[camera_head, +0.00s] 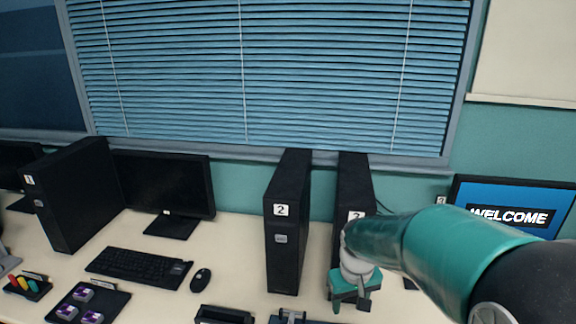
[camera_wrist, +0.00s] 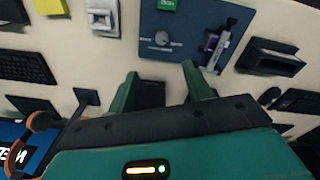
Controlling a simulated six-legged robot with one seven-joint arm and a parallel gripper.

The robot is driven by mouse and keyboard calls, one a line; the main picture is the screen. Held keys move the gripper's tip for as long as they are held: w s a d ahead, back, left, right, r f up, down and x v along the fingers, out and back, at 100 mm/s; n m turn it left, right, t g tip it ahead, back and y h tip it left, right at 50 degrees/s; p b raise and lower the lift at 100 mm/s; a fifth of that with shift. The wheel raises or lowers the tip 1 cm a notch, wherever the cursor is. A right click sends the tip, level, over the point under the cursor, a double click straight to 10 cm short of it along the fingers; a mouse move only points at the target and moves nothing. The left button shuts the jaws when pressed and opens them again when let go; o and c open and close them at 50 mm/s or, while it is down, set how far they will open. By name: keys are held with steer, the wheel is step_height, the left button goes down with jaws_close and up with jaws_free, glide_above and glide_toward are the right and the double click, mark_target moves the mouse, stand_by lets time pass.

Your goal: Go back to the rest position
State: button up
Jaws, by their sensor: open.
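My gripper (camera_head: 350,303) hangs over the table at lower right in the head view, in front of the right black computer tower (camera_head: 354,185). In the wrist view the two green fingers of my gripper (camera_wrist: 161,82) stand apart. A small dark patch shows between them, and I cannot tell what it is. Nothing appears held. The arm reaches in from the lower right corner and hides part of the right tower and the table.
A second tower (camera_head: 287,220) stands left of it. The WELCOME monitor (camera_head: 510,216) is behind my arm at right. Keyboard (camera_head: 138,265), mouse (camera_head: 201,279) and a tray of purple-white blocks (camera_head: 113,305) lie left. The wrist view shows a blue panel (camera_wrist: 182,55) with a dial and a black holder (camera_wrist: 270,60).

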steer(key=s+r+m+t, duration=0.2)
steer(key=s+r+t, duration=0.2)
steer(key=s+r, duration=1)
steer(key=s, duration=0.3)
steer(key=shift+s+t, duration=0.15)
steer(key=shift+t, duration=0.25)
stand_by(0.9)
